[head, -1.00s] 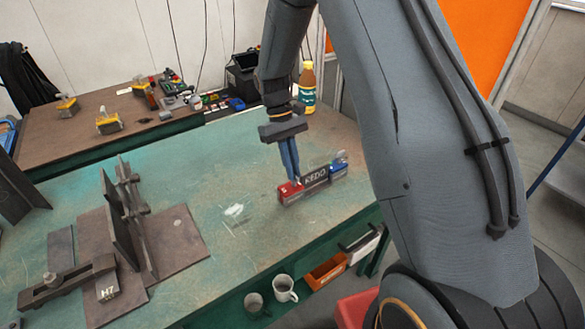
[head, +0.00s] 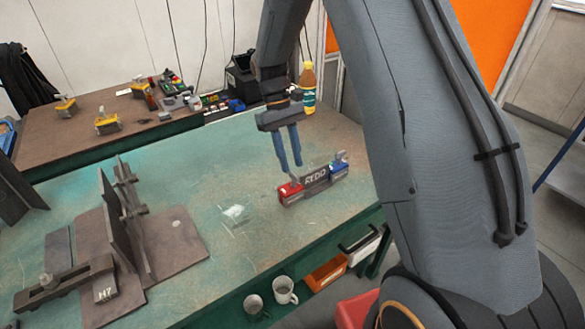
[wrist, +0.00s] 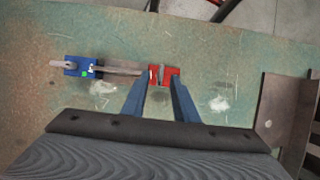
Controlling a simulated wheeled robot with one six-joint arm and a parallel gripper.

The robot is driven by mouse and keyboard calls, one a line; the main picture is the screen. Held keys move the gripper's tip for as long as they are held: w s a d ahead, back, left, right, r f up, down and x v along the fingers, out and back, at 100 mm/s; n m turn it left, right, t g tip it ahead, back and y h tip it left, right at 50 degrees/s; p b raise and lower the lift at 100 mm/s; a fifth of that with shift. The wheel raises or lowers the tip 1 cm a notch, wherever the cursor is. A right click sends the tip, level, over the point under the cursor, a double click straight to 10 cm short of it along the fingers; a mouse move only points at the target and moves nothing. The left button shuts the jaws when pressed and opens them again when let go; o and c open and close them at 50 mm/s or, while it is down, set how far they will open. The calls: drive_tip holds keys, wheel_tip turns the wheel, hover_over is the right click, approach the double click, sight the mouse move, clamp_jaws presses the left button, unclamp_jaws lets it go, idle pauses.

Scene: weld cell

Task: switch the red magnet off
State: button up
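The red magnet (head: 290,193) sits at the near left end of a dark bar marked REDO (head: 316,179) on the green bench. A small grey lever shows on its top. The blue magnet (head: 339,172) is at the bar's other end, also with a grey lever. My gripper (head: 291,166) is open and empty, its two blue fingers above and just behind the red magnet, apart from it. In the wrist view the red magnet (wrist: 166,76) shows between and beyond the fingertips. The blue magnet (wrist: 76,68) is to the left, with a green spot. I see no such spot on the red one.
A brown steel fixture (head: 178,240) with upright plates stands on the bench's left. A bottle (head: 307,88) stands at the back. Mugs (head: 284,290) and an orange bin (head: 325,272) are below the front edge. The bench between fixture and magnets is clear.

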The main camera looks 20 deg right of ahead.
drive_tip(key=b+v, duration=0.1)
drive_tip(key=v, duration=0.4)
drive_tip(key=shift+s, duration=0.15)
drive_tip(key=s+d+m+t+y, duration=0.1)
drive_tip(key=s+m+t, duration=0.2)
drive_tip(key=s, duration=1.7)
drive_tip(key=t, duration=0.2)
drive_tip(key=shift+s+d+t, duration=0.2)
drive_tip(key=shift+s+t, duration=0.1)
drive_tip(key=shift+d+r, duration=0.1)
